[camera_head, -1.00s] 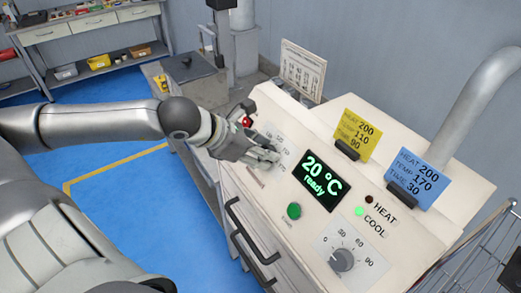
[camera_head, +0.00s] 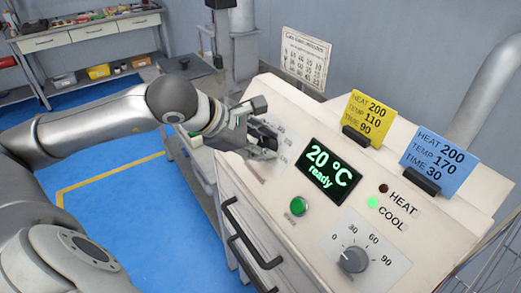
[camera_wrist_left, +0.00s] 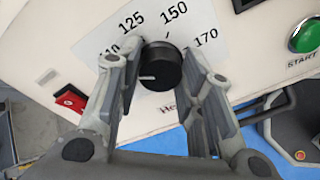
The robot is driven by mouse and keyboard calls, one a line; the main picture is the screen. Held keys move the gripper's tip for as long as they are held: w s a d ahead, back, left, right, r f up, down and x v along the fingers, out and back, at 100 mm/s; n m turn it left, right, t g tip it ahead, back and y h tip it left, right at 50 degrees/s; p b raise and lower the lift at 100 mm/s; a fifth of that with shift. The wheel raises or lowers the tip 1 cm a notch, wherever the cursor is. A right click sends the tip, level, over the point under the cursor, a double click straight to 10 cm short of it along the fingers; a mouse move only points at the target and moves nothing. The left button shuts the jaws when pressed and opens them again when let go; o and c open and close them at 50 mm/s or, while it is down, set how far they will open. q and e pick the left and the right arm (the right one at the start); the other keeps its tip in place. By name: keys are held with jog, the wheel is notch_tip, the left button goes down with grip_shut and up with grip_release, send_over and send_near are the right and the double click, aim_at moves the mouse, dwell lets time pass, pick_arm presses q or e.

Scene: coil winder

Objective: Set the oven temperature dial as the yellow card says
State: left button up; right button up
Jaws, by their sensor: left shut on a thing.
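The temperature dial (camera_wrist_left: 160,65) is a black knob on a white scale marked 110, 125, 150 and 170. Its white pointer line points left in the left wrist view, toward the low side near 110. My left gripper (camera_head: 262,146) is at the oven panel with its fingers on both sides of the dial, shut on it; it hides the dial in the head view. The yellow card (camera_head: 367,118) reads HEAT 200, TEMP 110, TIME 90. The oven (camera_head: 268,196) display (camera_head: 320,167) shows 20 °C, ready. My right gripper is not in view.
A blue card (camera_head: 438,160) stands right of the yellow one. A green START button (camera_head: 299,206), a grey time dial (camera_head: 353,259) and a lit COOL lamp (camera_head: 373,203) are on the panel. A red switch (camera_wrist_left: 70,98) is left of the dial in the wrist view.

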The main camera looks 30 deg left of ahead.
aim_at(264, 143)
pick_arm(q)
jog(key=shift+m+b, duration=0.65)
jog(key=shift+m, duration=0.45)
jog(key=o, duration=1)
jog(key=shift+o, duration=0.2)
jog(key=shift+s+a+r, duration=0.4)
jog(key=shift+s+r, duration=0.05)
jog(key=shift+s, duration=0.1)
jog(key=shift+s+r, duration=0.65)
jog(key=shift+r, duration=0.25)
jog(key=v, duration=0.8)
jog(key=shift+s, duration=0.25)
